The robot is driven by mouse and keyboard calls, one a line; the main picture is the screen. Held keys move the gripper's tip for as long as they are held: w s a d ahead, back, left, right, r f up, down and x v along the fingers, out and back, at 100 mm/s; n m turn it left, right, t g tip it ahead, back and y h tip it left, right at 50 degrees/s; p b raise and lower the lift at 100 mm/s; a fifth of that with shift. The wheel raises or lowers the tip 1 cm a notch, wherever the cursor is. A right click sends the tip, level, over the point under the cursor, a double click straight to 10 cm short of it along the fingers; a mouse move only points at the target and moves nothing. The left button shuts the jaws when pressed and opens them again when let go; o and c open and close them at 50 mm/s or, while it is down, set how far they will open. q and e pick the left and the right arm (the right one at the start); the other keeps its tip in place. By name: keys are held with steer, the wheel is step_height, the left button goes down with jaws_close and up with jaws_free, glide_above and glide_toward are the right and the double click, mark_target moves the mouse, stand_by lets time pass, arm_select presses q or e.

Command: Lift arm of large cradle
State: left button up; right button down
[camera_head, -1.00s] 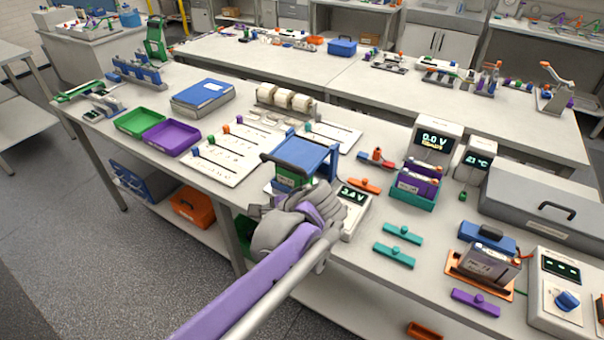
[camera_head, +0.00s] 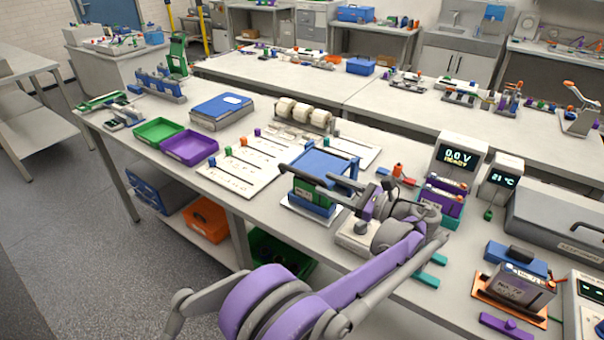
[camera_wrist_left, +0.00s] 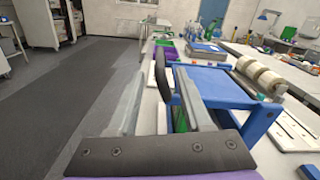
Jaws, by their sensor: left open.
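The large cradle (camera_head: 312,160) is a blue frame with a flat blue top and a green part below, standing near the table's front edge. A black bar (camera_head: 298,177) runs along its front side. It also shows as a dark upright bar in the left wrist view (camera_wrist_left: 163,74), with the blue top (camera_wrist_left: 215,88) to its right. My left gripper (camera_head: 326,190) is open at the cradle's front right. In the wrist view the bar appears between its two spread fingers (camera_wrist_left: 158,78); I cannot tell whether they touch it. My right gripper is not in view.
A meter (camera_head: 355,238) sits partly hidden beneath my left arm. A display unit reading 0.0 V (camera_head: 458,158) and a purple-and-teal holder (camera_head: 442,200) stand to the right. A white board (camera_head: 245,165) and a purple tray (camera_head: 190,147) lie to the left.

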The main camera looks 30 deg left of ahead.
mark_target(302, 174)
arm_select(q)
steer(key=a, duration=0.8)
steer(key=shift+w+a, duration=0.35)
jaws_close()
stand_by(1.0)
